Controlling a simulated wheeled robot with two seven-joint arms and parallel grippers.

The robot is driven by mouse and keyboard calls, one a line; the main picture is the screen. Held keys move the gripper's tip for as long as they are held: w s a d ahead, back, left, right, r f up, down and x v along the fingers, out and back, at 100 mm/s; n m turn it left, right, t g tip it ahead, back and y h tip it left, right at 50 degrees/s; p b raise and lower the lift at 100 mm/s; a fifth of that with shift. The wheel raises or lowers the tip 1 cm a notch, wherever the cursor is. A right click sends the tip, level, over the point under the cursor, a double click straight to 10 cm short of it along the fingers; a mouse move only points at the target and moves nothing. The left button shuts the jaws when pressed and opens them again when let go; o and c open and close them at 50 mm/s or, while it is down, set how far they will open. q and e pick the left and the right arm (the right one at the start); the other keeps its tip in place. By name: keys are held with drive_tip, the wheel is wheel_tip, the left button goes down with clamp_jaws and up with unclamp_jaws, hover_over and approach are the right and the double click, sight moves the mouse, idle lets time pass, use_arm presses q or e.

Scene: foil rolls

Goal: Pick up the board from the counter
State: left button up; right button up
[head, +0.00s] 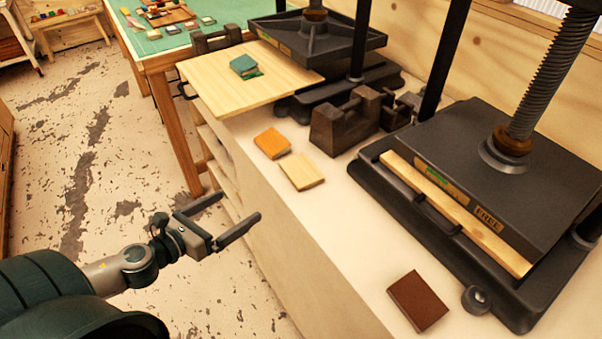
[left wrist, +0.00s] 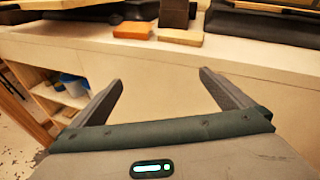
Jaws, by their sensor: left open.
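A large pale wooden board (head: 215,92) lies at the far end of the counter (head: 262,170), with a small teal book (head: 243,65) on it. A second pale wooden board (head: 430,200) is in the near press, under its dark plate. My left gripper (head: 240,205) is open and empty, in front of the counter's side and apart from it. Its two fingers also show in the left wrist view (left wrist: 160,76), pointing at the counter's pale front. My right gripper is not in view.
An orange book (head: 272,143), a pale book (head: 302,171) and a brown book (head: 418,301) lie on the counter. A near press (head: 500,170), a far press (head: 318,38) and a dark metal block (head: 340,128) stand there. Open floor (head: 110,170) lies left.

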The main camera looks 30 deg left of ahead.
sight(279, 189)
use_arm(q)
drive_tip(key=d+r+m+h, duration=0.1)
drive_tip(key=d+r+m, duration=0.2)
drive_tip(key=r, duration=0.2)
drive_tip(key=shift+s+d, duration=0.35)
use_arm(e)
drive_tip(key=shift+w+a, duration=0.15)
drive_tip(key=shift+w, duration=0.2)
use_arm(q)
drive_tip(key=shift+t+h, duration=0.3)
drive_tip(key=shift+p+x, duration=0.6)
drive_tip(key=shift+x, duration=5.2)
drive_tip(key=shift+w+d+f, duration=0.1)
drive_tip(key=shift+w+f, duration=0.15)
drive_tip(key=shift+w, duration=0.05)
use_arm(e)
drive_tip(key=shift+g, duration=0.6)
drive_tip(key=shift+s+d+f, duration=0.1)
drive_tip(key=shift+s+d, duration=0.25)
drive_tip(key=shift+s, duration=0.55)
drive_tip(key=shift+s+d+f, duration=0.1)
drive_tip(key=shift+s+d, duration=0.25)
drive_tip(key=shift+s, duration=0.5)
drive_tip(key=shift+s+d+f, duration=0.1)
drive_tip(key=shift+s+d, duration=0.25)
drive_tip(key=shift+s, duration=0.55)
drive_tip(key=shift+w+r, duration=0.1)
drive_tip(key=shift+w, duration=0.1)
